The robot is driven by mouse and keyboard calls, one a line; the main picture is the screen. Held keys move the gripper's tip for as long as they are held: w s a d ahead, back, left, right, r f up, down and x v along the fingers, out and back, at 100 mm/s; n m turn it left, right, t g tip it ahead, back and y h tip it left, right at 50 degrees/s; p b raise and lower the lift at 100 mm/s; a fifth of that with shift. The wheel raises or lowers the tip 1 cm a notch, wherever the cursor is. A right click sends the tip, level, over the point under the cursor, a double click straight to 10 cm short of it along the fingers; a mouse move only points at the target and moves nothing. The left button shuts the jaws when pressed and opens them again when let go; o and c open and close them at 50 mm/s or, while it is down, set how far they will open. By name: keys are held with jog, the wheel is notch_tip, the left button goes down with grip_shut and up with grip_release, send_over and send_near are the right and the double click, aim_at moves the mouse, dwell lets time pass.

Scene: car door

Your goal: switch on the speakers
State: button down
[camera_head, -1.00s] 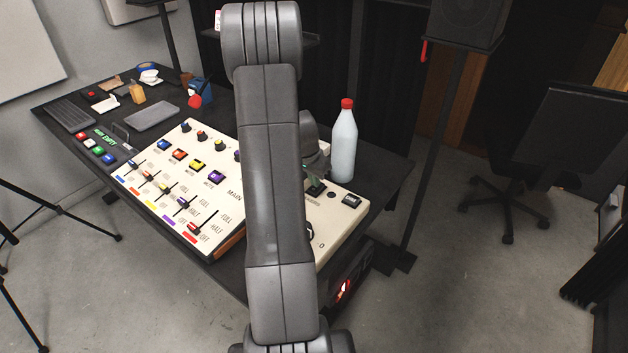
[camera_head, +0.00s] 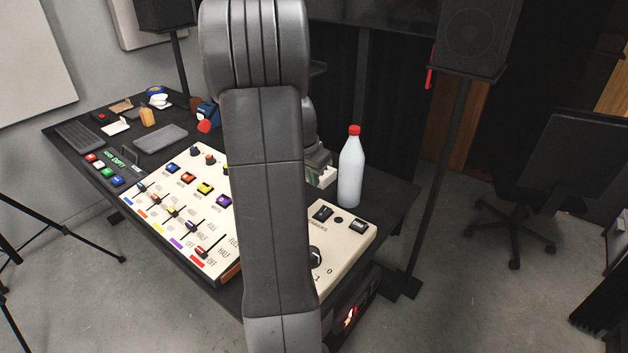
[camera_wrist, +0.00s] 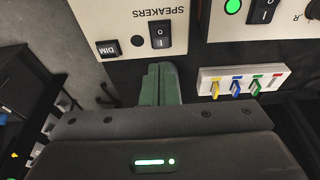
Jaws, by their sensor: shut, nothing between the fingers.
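The cream speakers panel (camera_head: 331,238) sits at the right end of the desk and shows upside down in the wrist view (camera_wrist: 118,22). Its black rocker switch (camera_wrist: 160,35) is marked I and O; I cannot tell which side is pressed. Beside it are a dark, unlit round lamp (camera_wrist: 137,44) and a DIM button (camera_wrist: 107,48). My gripper (camera_wrist: 167,68) has its green fingers shut and empty, just off the panel's edge near the rocker and apart from it in the picture. In the head view my arm hides most of the gripper.
A white bottle (camera_head: 351,172) with a red cap stands right behind the panel. A second panel (camera_wrist: 225,25) has a lit green lamp and another rocker. A small white block (camera_wrist: 243,82) holds several coloured plugs. The mixer board (camera_head: 183,205) lies to the left.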

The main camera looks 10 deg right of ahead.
aim_at(326, 208)
jog(key=b, duration=0.3)
jog(key=w+b, duration=0.1)
jog(key=b, duration=0.3)
jog(key=shift+d+f, duration=0.25)
jog(key=shift+d, duration=0.1)
jog(key=shift+r+t+b, duration=0.3)
jog(key=shift+b, duration=0.15)
jog(key=x, duration=1.4)
jog(key=shift+d+r+b, duration=0.1)
jog(key=shift+d+b, duration=0.2)
jog(key=shift+r+p, duration=0.1)
jog(key=shift+p, duration=0.25)
